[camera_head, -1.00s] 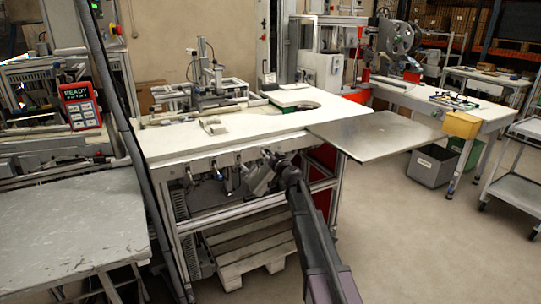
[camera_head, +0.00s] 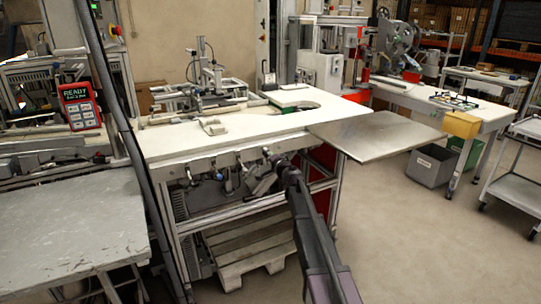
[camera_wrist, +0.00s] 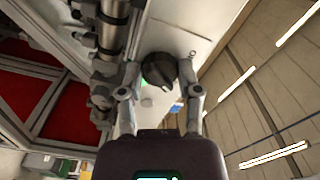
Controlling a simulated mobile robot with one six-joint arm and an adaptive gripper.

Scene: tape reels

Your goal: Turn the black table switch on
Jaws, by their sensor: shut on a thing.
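The black table switch (camera_wrist: 158,70) is a round dark knob on the pale front panel of the table, seen close up in the wrist view. My gripper (camera_wrist: 160,92) has one finger on each side of it and is shut on it. In the head view my gripper (camera_head: 262,182) is at the front edge of the white worktable (camera_head: 180,142), below its top. The switch cannot be made out clearly there, as my gripper is close around it.
Metal fittings and pipes (camera_wrist: 112,35) run close to the left finger in the wrist view. A grey side shelf (camera_head: 375,135) juts out right of the worktable. A wooden pallet (camera_head: 245,250) lies underneath.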

